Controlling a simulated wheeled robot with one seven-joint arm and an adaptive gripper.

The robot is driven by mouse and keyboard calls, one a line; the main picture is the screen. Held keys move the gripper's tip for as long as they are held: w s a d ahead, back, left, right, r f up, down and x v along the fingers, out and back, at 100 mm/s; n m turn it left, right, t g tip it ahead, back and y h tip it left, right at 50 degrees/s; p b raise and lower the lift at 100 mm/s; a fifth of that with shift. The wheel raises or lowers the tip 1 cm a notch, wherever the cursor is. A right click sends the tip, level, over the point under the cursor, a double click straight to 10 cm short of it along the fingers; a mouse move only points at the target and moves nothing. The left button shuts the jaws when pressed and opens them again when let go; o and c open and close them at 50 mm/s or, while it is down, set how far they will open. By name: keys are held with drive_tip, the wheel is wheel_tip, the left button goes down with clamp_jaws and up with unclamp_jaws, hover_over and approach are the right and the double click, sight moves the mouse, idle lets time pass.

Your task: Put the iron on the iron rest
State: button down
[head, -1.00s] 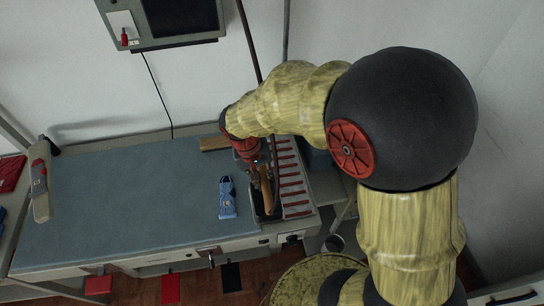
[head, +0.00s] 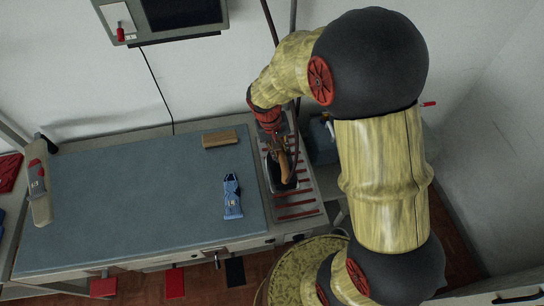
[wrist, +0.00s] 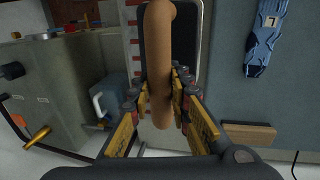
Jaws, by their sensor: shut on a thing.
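The iron has a tan-brown rounded handle (wrist: 158,75) and a dark flat body (wrist: 185,40); it also shows in the head view (head: 286,176). My gripper (wrist: 160,92) is shut on the handle, one finger on each side; it points down at the table's right end in the head view (head: 280,143). The iron rest (head: 297,211) is a pale metal plate with red strips at the table's right end. The iron is over it, with strips showing on both sides and in front. I cannot tell whether the iron touches the rest. Its underside is hidden.
A blue folded item (head: 232,197) lies left of the rest on the blue-grey table (head: 130,200). A wooden block (head: 220,138) lies near the table's back edge. A padded board (head: 39,190) stands at the left end. A blue-grey jug (wrist: 112,98) is beyond the table's right side.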

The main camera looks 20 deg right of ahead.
sight(289, 157)
drive_tip(key=d+f, duration=0.1)
drive_tip(key=w+d+f, duration=0.1)
drive_tip(key=f, duration=0.1)
drive_tip(key=w+d+f, duration=0.1)
drive_tip(key=d+f, duration=0.1)
drive_tip(key=shift+w+d+f, duration=0.1)
drive_tip(key=shift+w, duration=0.05)
drive_tip(key=f, duration=0.2)
drive_tip(key=shift+w+d+f, duration=0.1)
drive_tip(key=shift+d+f, duration=0.1)
drive_tip(key=shift+f, duration=0.6)
drive_tip(key=shift+f, duration=0.15)
drive_tip(key=c, duration=1.7)
unclamp_jaws()
drive_tip(key=shift+o, duration=0.2)
